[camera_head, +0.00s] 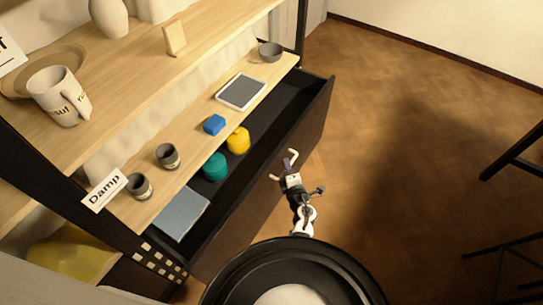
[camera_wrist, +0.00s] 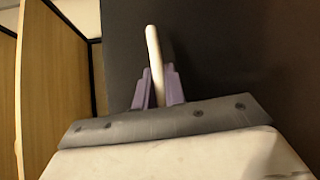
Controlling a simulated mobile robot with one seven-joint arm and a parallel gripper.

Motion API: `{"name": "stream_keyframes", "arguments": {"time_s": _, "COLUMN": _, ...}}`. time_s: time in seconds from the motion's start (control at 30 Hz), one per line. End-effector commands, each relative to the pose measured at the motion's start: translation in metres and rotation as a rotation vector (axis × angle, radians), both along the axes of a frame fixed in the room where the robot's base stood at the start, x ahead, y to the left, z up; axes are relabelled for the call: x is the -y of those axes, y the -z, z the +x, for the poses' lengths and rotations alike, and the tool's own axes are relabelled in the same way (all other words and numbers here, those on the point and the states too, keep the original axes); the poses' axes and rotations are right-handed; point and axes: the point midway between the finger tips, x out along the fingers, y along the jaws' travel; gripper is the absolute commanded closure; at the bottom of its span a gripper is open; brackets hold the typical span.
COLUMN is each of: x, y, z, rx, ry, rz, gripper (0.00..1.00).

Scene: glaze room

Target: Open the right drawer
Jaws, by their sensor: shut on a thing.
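A dark drawer (camera_head: 318,117) under the wooden shelf stands pulled out towards the open floor. A yellow pot (camera_head: 238,140), a teal pot (camera_head: 215,166) and a flat grey-blue thing (camera_head: 181,213) show inside it. A pale bar handle (camera_head: 293,156) is on the drawer's dark front. My gripper (camera_head: 288,166) is at this handle. In the wrist view, the purple fingers of my gripper (camera_wrist: 158,88) are shut on the pale handle (camera_wrist: 154,55), one on each side, in front of the dark drawer face (camera_wrist: 220,45).
The wooden floor (camera_head: 390,110) to the right is mostly free; dark metal legs (camera_head: 512,151) stand at the far right.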

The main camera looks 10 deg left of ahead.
Motion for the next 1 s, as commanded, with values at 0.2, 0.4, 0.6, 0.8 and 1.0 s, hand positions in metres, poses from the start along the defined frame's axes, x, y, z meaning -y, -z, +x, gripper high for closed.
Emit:
{"name": "stream_keyframes", "arguments": {"time_s": 0.2, "x": 0.033, "y": -0.001, "z": -0.011, "rx": -0.001, "ry": 0.002, "rz": 0.0, "gripper": 1.0}}
{"name": "stream_keyframes", "arguments": {"time_s": 0.4, "x": 0.045, "y": 0.0, "z": -0.016, "rx": 0.0, "ry": 0.0, "rz": 0.0, "gripper": 1.0}}
{"name": "stream_keyframes", "arguments": {"time_s": 0.6, "x": 0.048, "y": 0.0, "z": -0.017, "rx": 0.001, "ry": -0.001, "rz": 0.0, "gripper": 1.0}}
{"name": "stream_keyframes", "arguments": {"time_s": 0.8, "x": 0.048, "y": 0.0, "z": -0.017, "rx": 0.001, "ry": -0.001, "rz": 0.0, "gripper": 1.0}}
{"name": "stream_keyframes", "arguments": {"time_s": 1.0, "x": 0.048, "y": 0.0, "z": -0.017, "rx": 0.001, "ry": -0.001, "rz": 0.0, "gripper": 0.79}}
